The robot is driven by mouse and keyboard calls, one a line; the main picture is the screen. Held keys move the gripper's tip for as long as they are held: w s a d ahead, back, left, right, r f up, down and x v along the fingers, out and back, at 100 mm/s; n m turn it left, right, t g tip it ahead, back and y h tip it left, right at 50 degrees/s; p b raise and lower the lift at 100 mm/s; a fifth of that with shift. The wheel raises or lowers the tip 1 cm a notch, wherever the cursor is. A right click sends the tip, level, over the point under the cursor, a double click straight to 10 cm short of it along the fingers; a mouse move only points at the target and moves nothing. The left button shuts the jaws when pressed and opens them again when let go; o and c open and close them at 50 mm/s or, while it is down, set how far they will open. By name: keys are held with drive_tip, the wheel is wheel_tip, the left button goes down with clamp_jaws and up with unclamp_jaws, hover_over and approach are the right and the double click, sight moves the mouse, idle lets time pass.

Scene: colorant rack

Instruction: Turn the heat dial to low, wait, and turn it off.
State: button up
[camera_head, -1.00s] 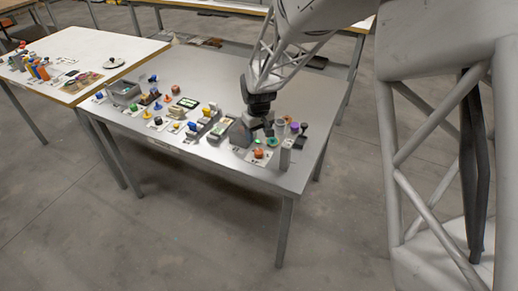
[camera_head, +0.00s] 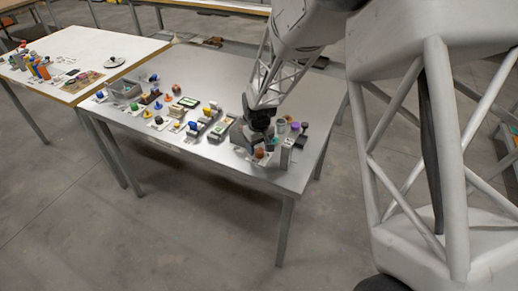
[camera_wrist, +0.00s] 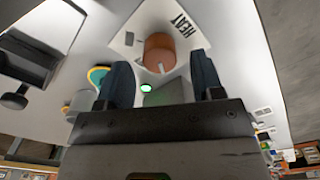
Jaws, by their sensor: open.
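The heat dial (camera_wrist: 160,50) is a brown-orange round knob with a pale pointer mark, on a white plate (camera_wrist: 125,40) lettered HEAT. In the head view the dial (camera_head: 259,154) sits near the front right of the grey table. My gripper (camera_wrist: 162,72) is open, with a dark finger to each side of the dial's near edge. I cannot tell whether the fingers touch it. A green light (camera_wrist: 146,89) glows between the fingers. In the head view my gripper (camera_head: 262,143) is just behind the dial and hides part of its panel.
A pale upright block (camera_head: 287,152) stands close right of the dial. A purple-topped item (camera_head: 295,127) and a dark knob (camera_head: 304,127) stand behind it. Several small devices line the table to the left. The table's front edge (camera_head: 250,180) is near.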

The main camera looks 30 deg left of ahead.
drive_tip(key=shift+f, duration=0.75)
drive_tip(key=c, duration=0.9)
drive_tip(key=shift+m, duration=0.5)
drive_tip(key=m, duration=1)
drive_tip(key=shift+d+m, duration=0.1)
drive_tip(key=shift+m, duration=0.3)
